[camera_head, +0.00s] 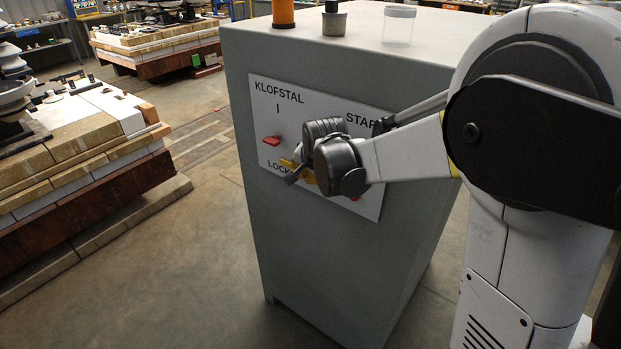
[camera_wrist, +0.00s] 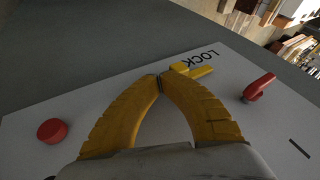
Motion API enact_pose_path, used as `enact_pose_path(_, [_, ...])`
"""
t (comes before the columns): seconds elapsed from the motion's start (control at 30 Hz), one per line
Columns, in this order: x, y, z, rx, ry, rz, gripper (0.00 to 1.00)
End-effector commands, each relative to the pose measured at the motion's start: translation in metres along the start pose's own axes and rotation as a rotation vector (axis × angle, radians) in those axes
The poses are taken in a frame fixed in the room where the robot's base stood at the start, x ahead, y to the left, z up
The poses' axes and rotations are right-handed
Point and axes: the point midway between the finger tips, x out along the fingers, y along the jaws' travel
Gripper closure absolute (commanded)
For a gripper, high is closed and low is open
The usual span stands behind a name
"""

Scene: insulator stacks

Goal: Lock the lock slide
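The yellow lock slide (camera_wrist: 190,69) is a small block with a flat tab on the panel, beside the word LOCK in the wrist view. My gripper (camera_wrist: 160,81) has two yellow fingers whose tips meet, with nothing seen between them. The tips are just left of the slide in the wrist view; I cannot tell whether they touch it. In the head view my gripper (camera_head: 299,172) is at the panel's lower part by the LOCK label, and my wrist hides much of it. Small yellow parts show there, but slide and fingers are hard to tell apart.
The white panel (camera_head: 260,95) is on a grey cabinet (camera_head: 290,240). A red lever (camera_head: 271,140) is below KLOFSTAL and shows in the wrist view (camera_wrist: 258,88). A red button (camera_wrist: 52,130) is left in the wrist view. A jar (camera_head: 399,25) stands on top. Pallets (camera_head: 75,150) stand left.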

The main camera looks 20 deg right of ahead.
Motion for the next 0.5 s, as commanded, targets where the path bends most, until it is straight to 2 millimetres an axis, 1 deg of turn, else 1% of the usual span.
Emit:
enact_pose_path(0.27, [0.001,-0.002,0.000,0.000,0.000,0.000,1.00])
enact_pose_path(0.5, [0.015,-0.030,0.000,-0.001,-0.001,-0.001,1.00])
